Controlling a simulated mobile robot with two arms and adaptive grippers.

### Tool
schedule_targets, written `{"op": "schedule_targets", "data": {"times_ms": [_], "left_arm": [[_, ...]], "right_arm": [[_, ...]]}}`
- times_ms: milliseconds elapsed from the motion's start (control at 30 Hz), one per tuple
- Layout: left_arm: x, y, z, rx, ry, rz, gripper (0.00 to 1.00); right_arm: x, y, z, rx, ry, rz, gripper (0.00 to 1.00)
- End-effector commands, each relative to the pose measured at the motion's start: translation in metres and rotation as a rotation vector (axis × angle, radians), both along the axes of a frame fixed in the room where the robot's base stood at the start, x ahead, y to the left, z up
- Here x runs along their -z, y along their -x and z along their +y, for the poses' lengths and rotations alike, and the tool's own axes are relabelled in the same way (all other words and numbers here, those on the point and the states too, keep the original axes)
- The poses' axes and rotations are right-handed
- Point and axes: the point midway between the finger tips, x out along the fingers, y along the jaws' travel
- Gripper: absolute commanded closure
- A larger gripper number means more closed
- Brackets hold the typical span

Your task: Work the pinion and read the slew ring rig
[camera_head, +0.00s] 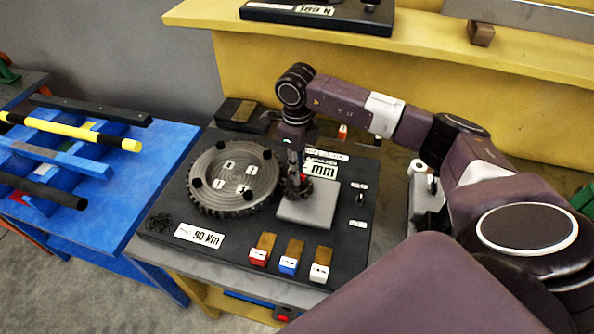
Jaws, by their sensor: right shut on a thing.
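The slew ring (235,177) is a grey toothed disc with dark bolt heads and small white number labels, lying flat on the black rig board (335,235). The pinion (297,188) is a small dark gear to its right, above a light grey block (308,211). My right gripper (298,172) points down at the pinion and is shut on it or on its top part; a bit of red shows between the fingers. The fingers hide part of the pinion, and I cannot tell whether its teeth touch the ring. My left gripper is not in view.
Red, blue and white tabs (289,265) line the board's front edge. A label reading "50 Nm" (199,236) is at front left. A blue bench (160,160) with bars stands left. A yellow shelf (420,45) runs behind. My right arm covers the right side.

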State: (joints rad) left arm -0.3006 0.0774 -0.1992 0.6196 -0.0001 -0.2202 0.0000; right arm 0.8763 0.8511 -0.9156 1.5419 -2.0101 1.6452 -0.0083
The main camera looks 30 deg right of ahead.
Motion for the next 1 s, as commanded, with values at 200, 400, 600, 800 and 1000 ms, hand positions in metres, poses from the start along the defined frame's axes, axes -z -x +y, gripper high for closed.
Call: {"op": "schedule_targets", "data": {"times_ms": [200,400,600,800,1000], "left_arm": [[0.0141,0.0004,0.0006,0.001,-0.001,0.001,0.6],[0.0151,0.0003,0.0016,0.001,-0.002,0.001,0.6],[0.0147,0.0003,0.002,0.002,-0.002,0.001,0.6],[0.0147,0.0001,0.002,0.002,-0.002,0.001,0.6],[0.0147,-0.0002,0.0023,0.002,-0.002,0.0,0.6]], "right_arm": [[0.002,-0.0002,-0.0001,0.179,0.0,-0.001,1.0],[0.0003,0.0002,0.0,0.232,0.001,0.001,1.0],[0.0001,0.0003,-0.0002,0.231,0.001,0.001,1.0],[0.0001,0.0003,-0.0002,0.23,0.001,0.001,0.73],[0.0001,0.0001,-0.0002,0.23,0.0,0.0,0.73]]}}
